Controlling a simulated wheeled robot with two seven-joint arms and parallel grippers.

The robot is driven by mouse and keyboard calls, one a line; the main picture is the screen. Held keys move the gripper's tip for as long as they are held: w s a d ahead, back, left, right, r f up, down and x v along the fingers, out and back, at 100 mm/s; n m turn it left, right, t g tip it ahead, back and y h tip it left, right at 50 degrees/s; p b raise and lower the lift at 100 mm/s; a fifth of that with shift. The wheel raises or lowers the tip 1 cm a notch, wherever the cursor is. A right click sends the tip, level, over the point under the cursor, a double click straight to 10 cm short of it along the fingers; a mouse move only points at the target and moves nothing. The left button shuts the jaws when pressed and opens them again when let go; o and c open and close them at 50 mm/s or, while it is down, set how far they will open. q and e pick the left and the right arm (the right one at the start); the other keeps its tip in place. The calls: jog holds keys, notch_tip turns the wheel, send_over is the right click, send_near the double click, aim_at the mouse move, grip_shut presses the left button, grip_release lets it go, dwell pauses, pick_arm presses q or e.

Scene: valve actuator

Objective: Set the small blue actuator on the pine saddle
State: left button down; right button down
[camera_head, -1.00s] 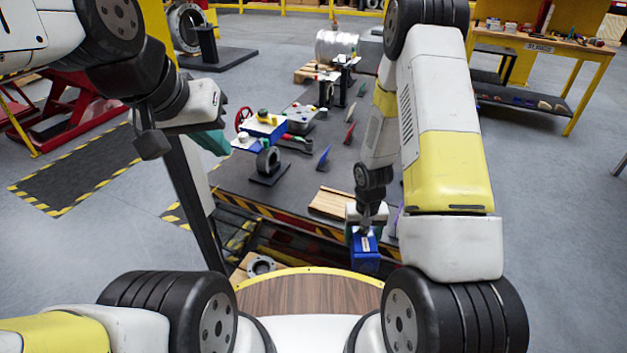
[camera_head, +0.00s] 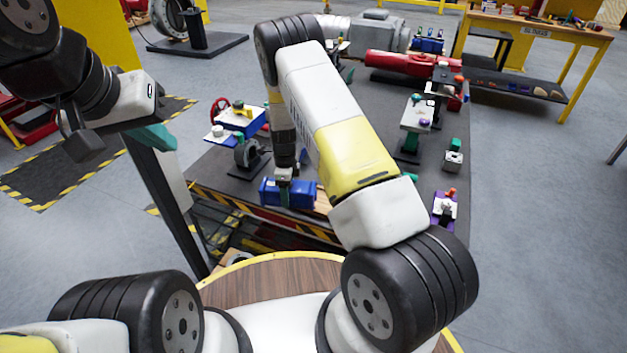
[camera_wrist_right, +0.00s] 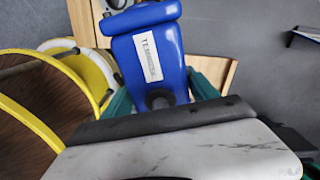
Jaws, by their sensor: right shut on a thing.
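My right gripper (camera_head: 285,186) is shut on the small blue actuator (camera_head: 299,194) and holds it near the front edge of the dark table. In the right wrist view the actuator (camera_wrist_right: 151,56), with a white label, sits between the teal fingers of the right gripper (camera_wrist_right: 160,92). The pine saddle (camera_head: 323,203) shows only as a pale strip beside the actuator, mostly hidden by my right arm. Pale wood (camera_wrist_right: 220,70) also shows behind the actuator in the wrist view. My left gripper (camera_head: 152,137) is at upper left, away from the table; its opening is unclear.
On the table (camera_head: 215,173), a black ring stand (camera_head: 248,158) and a blue box (camera_head: 240,121) stand left of the actuator. A red valve body (camera_head: 402,63), a grey stand (camera_head: 413,120) and a purple-based part (camera_head: 445,208) are to the right. My right arm hides the middle.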

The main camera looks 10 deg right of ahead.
aim_at(278, 188)
jog(key=w+a+m, duration=0.2)
jog(key=a+m, duration=0.1)
jog(key=shift+r, duration=0.15)
jog(key=d, duration=0.5)
jog(key=d+f, duration=0.1)
jog(key=d, duration=0.9)
jog(key=shift+w+d+f, duration=0.15)
jog(key=shift+w+f, duration=0.05)
jog(key=shift+w, duration=0.1)
jog(key=shift+d+f, duration=0.25)
jog(key=shift+d, duration=0.05)
jog(key=shift+a+f, duration=0.1)
jog(key=shift+f, duration=1.45)
jog(key=shift+f, duration=0.15)
jog(key=shift+c, duration=1.1)
grip_release()
